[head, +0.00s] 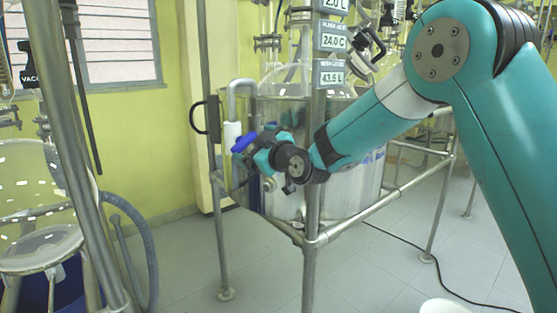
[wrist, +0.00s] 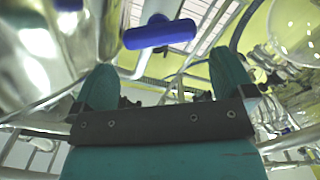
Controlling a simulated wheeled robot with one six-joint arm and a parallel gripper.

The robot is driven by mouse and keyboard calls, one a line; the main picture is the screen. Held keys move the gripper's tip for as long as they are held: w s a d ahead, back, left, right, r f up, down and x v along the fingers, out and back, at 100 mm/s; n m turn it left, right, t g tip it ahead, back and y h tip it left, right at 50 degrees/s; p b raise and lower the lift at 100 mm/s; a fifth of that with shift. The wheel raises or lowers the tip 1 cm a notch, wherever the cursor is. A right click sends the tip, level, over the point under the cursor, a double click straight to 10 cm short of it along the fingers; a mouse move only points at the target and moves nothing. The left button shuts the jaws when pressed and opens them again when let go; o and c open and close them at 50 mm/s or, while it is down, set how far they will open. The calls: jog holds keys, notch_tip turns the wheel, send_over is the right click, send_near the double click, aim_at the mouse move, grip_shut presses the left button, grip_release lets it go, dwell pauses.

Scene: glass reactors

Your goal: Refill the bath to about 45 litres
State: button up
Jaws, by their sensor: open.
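The bath (head: 345,190) is a large round vessel inside a metal frame in the head view. A readout (head: 331,77) on the front post shows 43.5 L. A blue tap handle (head: 244,142) sits beside a white fitting on a bent pipe at the bath's left. In the wrist view the blue handle (wrist: 160,34) lies crosswise just beyond my fingertips. My gripper (head: 260,153) is near the handle; its fingers (wrist: 164,65) are apart with nothing between them. I cannot tell whether a finger touches the handle.
Metal frame posts (head: 312,215) and rails stand close around my arm. Another readout (head: 332,42) shows 24.0 C. A glass vessel (head: 40,220) and a grey-blue hose (head: 145,245) are at left. A black cable (head: 440,275) crosses the floor at right.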

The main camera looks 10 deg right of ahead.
jog(key=b+v, duration=0.2)
jog(key=v, duration=0.7)
jog(key=shift+s, duration=0.2)
jog(key=shift+d, duration=0.1)
dwell(6.8)
